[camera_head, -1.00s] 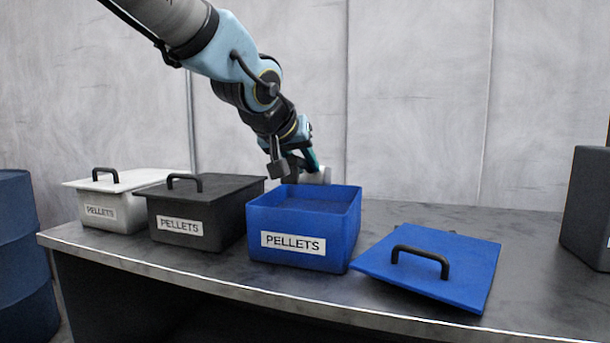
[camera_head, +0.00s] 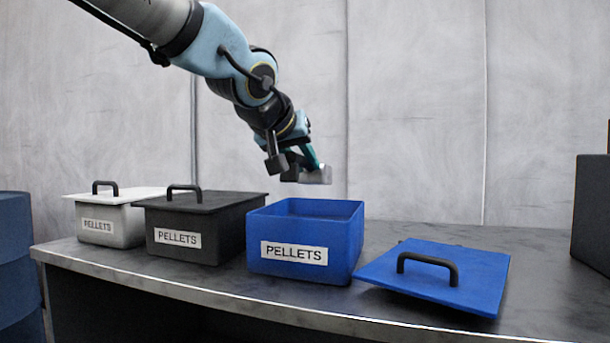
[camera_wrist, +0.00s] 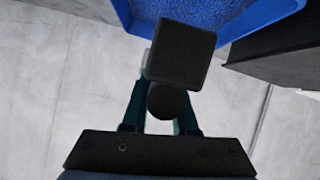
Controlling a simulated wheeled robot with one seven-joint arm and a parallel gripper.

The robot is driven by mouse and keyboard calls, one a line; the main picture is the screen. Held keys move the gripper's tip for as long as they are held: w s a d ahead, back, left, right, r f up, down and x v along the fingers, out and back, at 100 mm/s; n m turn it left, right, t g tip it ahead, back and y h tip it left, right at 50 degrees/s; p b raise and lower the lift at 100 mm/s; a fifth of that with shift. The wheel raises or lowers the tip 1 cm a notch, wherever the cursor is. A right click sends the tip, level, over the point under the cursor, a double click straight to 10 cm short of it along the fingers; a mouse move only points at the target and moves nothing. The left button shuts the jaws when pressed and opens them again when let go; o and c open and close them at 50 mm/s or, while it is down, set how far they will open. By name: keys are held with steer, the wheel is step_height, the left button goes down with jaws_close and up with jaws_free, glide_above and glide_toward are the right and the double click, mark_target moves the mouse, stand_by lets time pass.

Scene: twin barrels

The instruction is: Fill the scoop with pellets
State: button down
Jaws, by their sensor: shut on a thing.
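My gripper (camera_head: 303,160) is shut on the scoop (camera_head: 318,175), a small grey scoop whose side facing the arm looks dark. In the wrist view the scoop's dark square back (camera_wrist: 181,52) and round handle end show between my teal fingers (camera_wrist: 163,105). The scoop is above the far side of the open blue bin (camera_head: 307,232), apart from its rim. The blue bin's label reads PELLETS. Blue pellets (camera_wrist: 205,12) fill much of it and show at the top of the wrist view. The scoop's inside is hidden.
A lidded black bin (camera_head: 205,228) and a lidded white bin (camera_head: 107,222) stand left of the blue bin. The blue lid (camera_head: 437,277) lies tilted on the table (camera_head: 235,288) at right. A dark box (camera_head: 592,215) stands at the far right.

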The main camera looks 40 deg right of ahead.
steer(key=shift+s+a+r+h+b, duration=0.2)
steer(key=shift+r+b, duration=0.25)
steer(key=shift+b, duration=0.3)
steer(key=shift+a+r+h+b, duration=0.1)
steer(key=shift+r+h+b, duration=0.25)
steer(key=shift+b, duration=0.4)
steer(key=shift+r, duration=0.15)
